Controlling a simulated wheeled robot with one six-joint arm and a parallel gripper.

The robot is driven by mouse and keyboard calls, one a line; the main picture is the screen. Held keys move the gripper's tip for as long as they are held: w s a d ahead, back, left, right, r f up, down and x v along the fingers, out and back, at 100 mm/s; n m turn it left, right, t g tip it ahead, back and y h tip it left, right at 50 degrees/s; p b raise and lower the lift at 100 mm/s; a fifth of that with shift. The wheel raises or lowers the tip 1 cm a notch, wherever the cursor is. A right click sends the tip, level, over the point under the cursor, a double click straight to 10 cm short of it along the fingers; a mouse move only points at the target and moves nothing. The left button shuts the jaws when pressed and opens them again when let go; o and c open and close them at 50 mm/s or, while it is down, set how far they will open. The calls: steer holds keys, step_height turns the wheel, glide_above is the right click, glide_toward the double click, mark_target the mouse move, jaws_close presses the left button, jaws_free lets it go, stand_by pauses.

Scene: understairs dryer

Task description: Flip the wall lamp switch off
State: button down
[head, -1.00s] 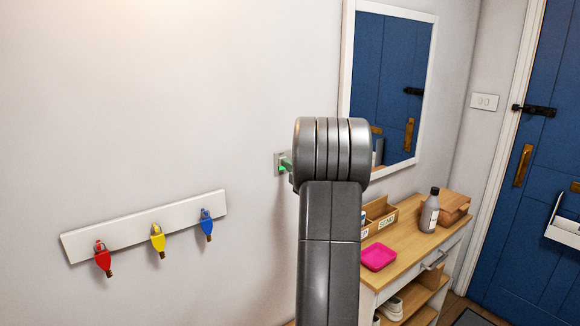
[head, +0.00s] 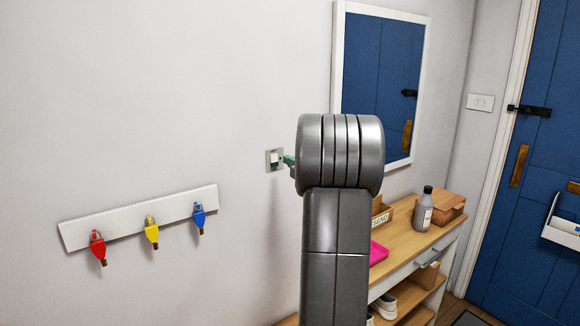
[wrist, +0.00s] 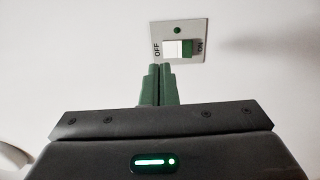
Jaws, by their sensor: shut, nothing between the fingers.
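The wall lamp switch (head: 274,160) is a small grey plate on the wall left of my arm in the head view. In the wrist view the switch plate (wrist: 180,42) reads OFF at left and ON at right. Its rocker (wrist: 175,49) shows white on the OFF side and green on the ON side, under a small dark green indicator. My gripper (wrist: 159,68) is shut and empty, its green fingertips just below the plate in that view. In the head view my gripper (head: 289,160) is just right of the plate, partly hidden by my wrist.
A white rail with red, yellow and blue tags (head: 152,230) hangs at lower left. A framed mirror (head: 383,85) is right of my arm. Below it a wooden console (head: 405,243) holds a grey bottle (head: 424,208) and a pink tray (head: 378,252).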

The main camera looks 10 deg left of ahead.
steer(key=r+b+v, duration=0.1)
steer(key=v, duration=0.7)
steer(key=shift+s+b, duration=0.15)
steer(key=shift+b, duration=0.2)
steer(key=shift+r, duration=0.15)
